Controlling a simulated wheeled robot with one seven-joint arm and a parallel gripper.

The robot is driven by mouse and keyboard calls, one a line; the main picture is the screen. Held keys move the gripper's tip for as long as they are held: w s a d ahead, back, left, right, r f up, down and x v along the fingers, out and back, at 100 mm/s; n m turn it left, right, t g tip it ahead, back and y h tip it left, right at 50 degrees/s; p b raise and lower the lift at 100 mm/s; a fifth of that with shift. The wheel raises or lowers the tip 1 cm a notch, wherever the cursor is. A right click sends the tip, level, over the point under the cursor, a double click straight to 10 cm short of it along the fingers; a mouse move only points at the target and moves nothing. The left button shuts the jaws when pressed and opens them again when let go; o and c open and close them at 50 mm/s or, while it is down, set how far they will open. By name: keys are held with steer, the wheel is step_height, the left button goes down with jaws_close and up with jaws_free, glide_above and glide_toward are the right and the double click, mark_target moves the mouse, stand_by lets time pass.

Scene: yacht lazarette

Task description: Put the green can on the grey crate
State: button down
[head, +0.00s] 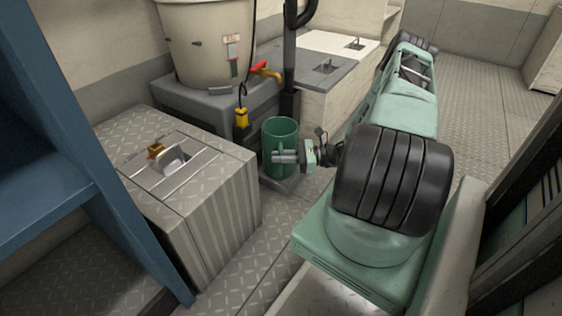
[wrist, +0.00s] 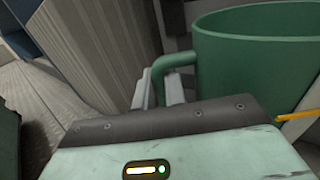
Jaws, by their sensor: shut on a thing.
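The green can (head: 281,135) is an open-topped cylinder with a side handle, standing upright in the middle of the head view. It fills the upper right of the wrist view (wrist: 262,50). My gripper (head: 290,157) reaches it from the right. In the wrist view my gripper (wrist: 160,86) has its two fingers on either side of the can's handle (wrist: 176,62), shut on it. A grey crate (head: 205,185) with ribbed sides and a tread-plate top stands left of the can. The can's bottom appears at or just above a small dark grey base (head: 281,184); contact is unclear.
A metal latch (head: 172,158) and a small brass piece (head: 155,149) are on the crate's top. A dark post (head: 290,60) rises behind the can. A blue frame (head: 95,150) edges the left.

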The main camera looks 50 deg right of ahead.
steer(key=c, duration=1.5)
jaws_free()
steer(key=shift+o, duration=0.2)
steer(key=shift+r, duration=0.15)
steer(key=p+v, duration=0.6)
steer(key=v, duration=0.6)
